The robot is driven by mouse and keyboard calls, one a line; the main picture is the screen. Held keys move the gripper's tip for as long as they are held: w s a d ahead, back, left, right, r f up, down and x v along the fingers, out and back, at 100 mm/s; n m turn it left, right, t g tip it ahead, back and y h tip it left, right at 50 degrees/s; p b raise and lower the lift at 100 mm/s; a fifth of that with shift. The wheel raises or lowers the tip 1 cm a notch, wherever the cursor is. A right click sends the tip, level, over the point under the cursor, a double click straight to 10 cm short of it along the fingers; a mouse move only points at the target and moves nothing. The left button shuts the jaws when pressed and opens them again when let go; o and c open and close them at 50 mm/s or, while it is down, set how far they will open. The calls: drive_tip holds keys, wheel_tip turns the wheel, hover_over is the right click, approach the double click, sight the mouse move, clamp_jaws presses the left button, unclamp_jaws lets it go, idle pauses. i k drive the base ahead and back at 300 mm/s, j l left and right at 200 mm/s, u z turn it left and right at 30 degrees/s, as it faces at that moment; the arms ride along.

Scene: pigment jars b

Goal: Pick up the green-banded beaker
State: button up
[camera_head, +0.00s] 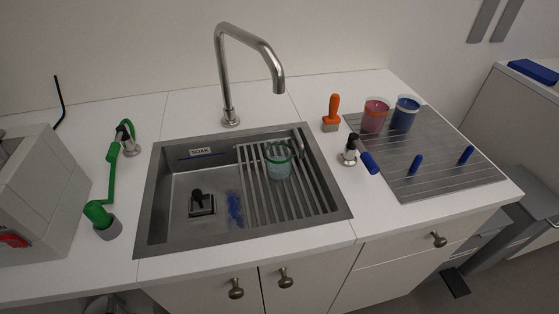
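The green-banded beaker (278,164) stands in the sink area, on the slatted rack at the sink's right half. It is clear with a green ring around its upper part, and it looks upright. Its base is seen through the glass against the rack (311,191). My gripper is not in view in the head camera, and nothing is seen touching the beaker.
A tall curved faucet (226,75) rises behind the sink (148,210). Two jars, reddish (375,115) and blue (404,115), stand on the ridged drainboard (435,178). An orange-handled brush (333,108) stands nearby. A green hose sprayer (113,165) is left of the sink.

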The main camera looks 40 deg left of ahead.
sight(278, 151)
drive_tip(key=u, duration=1.3)
